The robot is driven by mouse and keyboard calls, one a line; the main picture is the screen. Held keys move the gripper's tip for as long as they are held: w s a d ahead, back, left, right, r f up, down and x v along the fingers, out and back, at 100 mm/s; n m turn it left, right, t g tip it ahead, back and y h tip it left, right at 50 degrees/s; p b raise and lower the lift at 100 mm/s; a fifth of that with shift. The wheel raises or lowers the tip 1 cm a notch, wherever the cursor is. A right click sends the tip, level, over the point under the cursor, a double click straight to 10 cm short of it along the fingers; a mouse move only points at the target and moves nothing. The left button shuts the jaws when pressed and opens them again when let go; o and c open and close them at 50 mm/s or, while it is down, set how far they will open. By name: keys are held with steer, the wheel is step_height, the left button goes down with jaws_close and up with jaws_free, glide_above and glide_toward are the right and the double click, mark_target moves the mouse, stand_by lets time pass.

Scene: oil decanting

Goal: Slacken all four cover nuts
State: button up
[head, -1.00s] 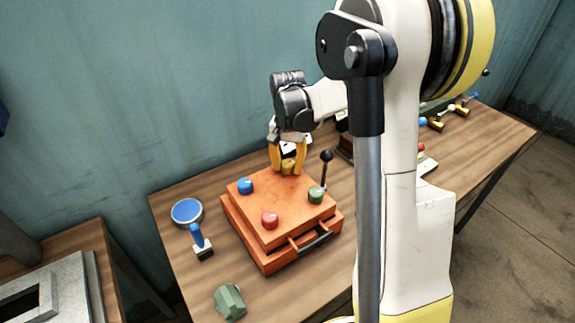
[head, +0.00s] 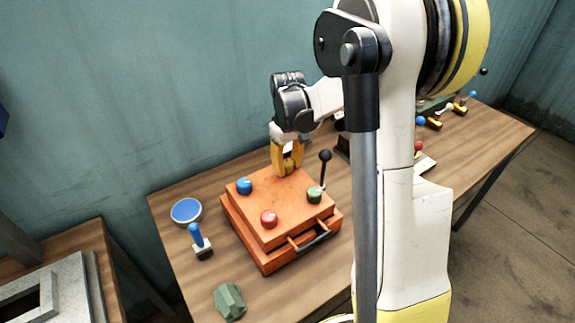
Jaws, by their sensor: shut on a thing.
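An orange box with a raised square cover (head: 268,232) stands on the wooden table. Coloured nuts sit near the cover's corners: a blue nut (head: 244,186) at the left, a red nut (head: 269,219) at the front and a green nut (head: 314,195) at the right. My gripper (head: 287,170) points down at the far corner, its yellow fingers shut around the yellow nut there. The fingers largely hide this nut, and its colour blends with theirs. I cannot tell how tight any nut is.
A black-knobbed lever (head: 324,168) stands close to the green nut. A dark handle (head: 314,243) is on the box's front. A blue-topped bowl (head: 186,211), a blue-handled tool (head: 198,238) and a green block (head: 229,302) lie around the box. My arm hides the table's middle.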

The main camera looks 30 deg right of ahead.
mark_target(288, 163)
steer(key=n, duration=0.5)
steer(key=shift+n, duration=0.3)
stand_by(0.4)
steer(key=o, duration=1.2)
step_height(288, 163, up, 12)
